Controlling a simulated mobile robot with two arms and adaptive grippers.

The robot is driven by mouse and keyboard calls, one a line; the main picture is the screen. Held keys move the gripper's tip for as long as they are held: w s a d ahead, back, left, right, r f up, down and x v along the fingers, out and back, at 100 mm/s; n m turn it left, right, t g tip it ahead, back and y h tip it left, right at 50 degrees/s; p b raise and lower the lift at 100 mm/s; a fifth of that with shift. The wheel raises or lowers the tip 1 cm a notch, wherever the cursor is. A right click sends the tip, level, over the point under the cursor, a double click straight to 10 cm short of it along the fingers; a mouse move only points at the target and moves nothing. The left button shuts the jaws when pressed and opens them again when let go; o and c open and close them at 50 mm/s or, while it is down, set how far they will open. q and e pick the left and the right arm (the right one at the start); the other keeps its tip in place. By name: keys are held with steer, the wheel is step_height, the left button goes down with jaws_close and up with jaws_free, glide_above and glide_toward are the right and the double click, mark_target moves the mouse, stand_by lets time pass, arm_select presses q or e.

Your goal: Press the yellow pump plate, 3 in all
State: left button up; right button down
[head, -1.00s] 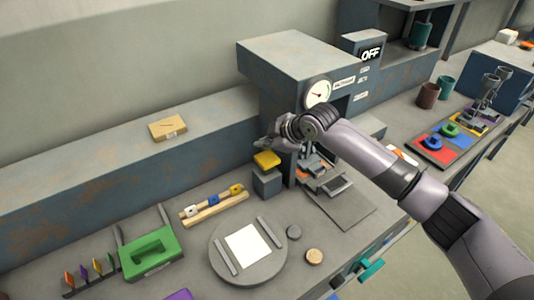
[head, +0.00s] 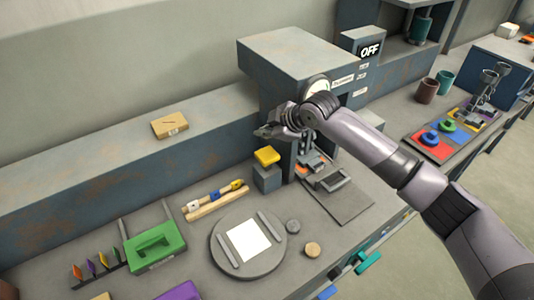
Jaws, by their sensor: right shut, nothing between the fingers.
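The yellow pump plate (head: 267,156) sits on top of a small grey block beside the machine in the head view. It is fully visible and looks raised a little above the block. My right gripper (head: 266,131) is shut and empty. It hangs above the yellow plate, apart from it, in front of the machine's grey housing. My right arm comes in from the right and covers part of the dial. My left gripper is not in view.
A round plate (head: 222,238) with a white square, a green block (head: 155,247) and a wooden rack (head: 217,203) lie in front. Coloured pads (head: 432,150) are at the right.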

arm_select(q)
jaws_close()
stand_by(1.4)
